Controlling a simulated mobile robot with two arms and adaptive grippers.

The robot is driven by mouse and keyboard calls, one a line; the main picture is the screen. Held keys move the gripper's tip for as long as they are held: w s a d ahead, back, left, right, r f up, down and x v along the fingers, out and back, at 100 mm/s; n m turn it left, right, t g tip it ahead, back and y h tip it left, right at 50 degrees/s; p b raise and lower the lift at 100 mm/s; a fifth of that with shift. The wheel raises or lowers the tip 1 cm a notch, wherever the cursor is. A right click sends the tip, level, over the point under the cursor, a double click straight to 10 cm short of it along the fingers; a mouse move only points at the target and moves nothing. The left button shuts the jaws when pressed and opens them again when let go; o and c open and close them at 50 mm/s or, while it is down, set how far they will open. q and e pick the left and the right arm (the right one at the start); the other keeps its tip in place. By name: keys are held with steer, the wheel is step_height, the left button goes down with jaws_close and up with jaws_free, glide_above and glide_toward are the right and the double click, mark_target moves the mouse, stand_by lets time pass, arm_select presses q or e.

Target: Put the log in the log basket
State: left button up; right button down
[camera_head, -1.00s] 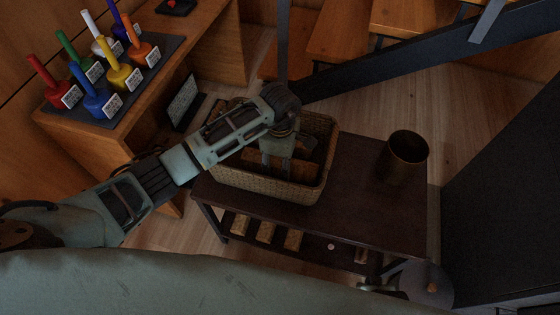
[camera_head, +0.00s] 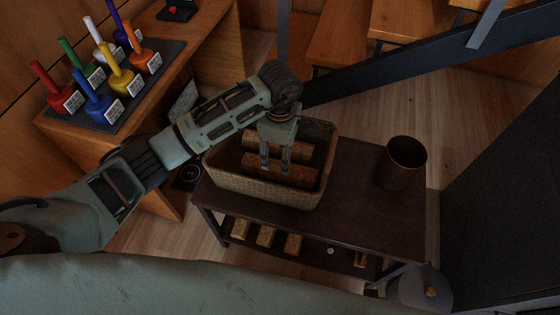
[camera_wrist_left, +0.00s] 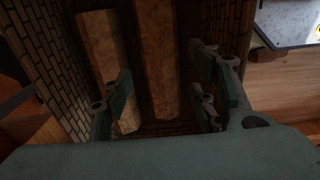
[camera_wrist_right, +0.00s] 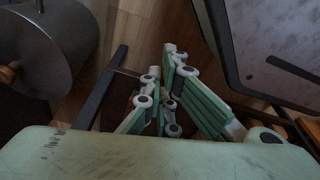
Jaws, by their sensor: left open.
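The woven log basket (camera_head: 255,193) stands on a dark table. Two logs lie inside it: a rear log (camera_head: 305,150) and a front log (camera_head: 297,172). The left wrist view shows one log (camera_wrist_left: 100,50) at left and another log (camera_wrist_left: 158,60) between the fingers. My left gripper (camera_head: 275,168) points down over the basket, open, its fingers apart and partly covering the front log. I cannot tell whether they touch it. My right gripper (camera_wrist_right: 163,62) shows only in its wrist view. Its fingertips look close together, with no log visible between them; its opening is unclear.
A dark cup-shaped pot (camera_head: 403,165) stands right of the basket on the table (camera_head: 360,205). Several wood pieces lie on the lower shelf (camera_head: 310,248). A side bench (camera_head: 170,75) holds coloured bottle-like items at left. A dark slanted beam (camera_head: 385,75) crosses behind.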

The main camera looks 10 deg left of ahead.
mark_target(280, 165)
arm_select(q)
steer(key=shift+r, duration=2.4)
arm_select(e)
steer(key=shift+s+d+f, duration=0.1)
steer(key=shift+s+f, duration=0.3)
steer(key=shift+f, duration=0.1)
